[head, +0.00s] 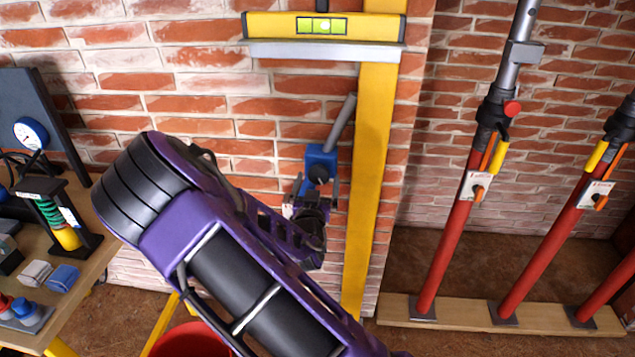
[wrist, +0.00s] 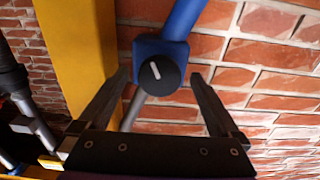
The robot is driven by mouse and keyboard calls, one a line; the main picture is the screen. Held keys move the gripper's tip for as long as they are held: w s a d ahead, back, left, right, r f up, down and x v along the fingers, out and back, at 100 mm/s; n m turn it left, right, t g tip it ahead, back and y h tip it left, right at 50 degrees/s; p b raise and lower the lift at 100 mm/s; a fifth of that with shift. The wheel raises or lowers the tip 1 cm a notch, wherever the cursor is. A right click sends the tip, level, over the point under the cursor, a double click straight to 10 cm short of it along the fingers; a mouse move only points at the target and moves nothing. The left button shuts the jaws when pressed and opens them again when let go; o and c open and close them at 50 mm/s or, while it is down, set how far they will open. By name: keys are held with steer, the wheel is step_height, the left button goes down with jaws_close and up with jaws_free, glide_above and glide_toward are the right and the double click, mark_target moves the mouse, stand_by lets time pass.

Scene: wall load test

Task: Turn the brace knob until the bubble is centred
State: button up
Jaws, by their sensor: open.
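The brace knob (wrist: 159,74) is a round black dial with a white mark, on a blue block (wrist: 143,50) of the brace. The white mark points up and slightly left in the wrist view. In the head view the blue block (head: 321,160) sits on the grey diagonal brace beside the yellow post. My gripper (wrist: 160,82) is open, one finger on each side of the knob, with visible gaps. In the head view my gripper (head: 315,192) is just below the block.
The yellow post (head: 372,140) stands right of the brace, against a brick wall. Red props (head: 450,230) stand on a plank at right. A bench (head: 92,258) with a gauge and small items is at left. A red bucket (head: 185,340) is below.

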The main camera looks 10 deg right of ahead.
steer(key=shift+c, duration=0.3)
steer(key=c, duration=1.3)
steer(key=shift+n, duration=2.1)
steer(key=o, duration=1.4)
steer(key=shift+c, duration=0.2)
steer(key=p+v, duration=0.4)
steer(key=v, duration=1.3)
steer(key=shift+s, duration=0.2)
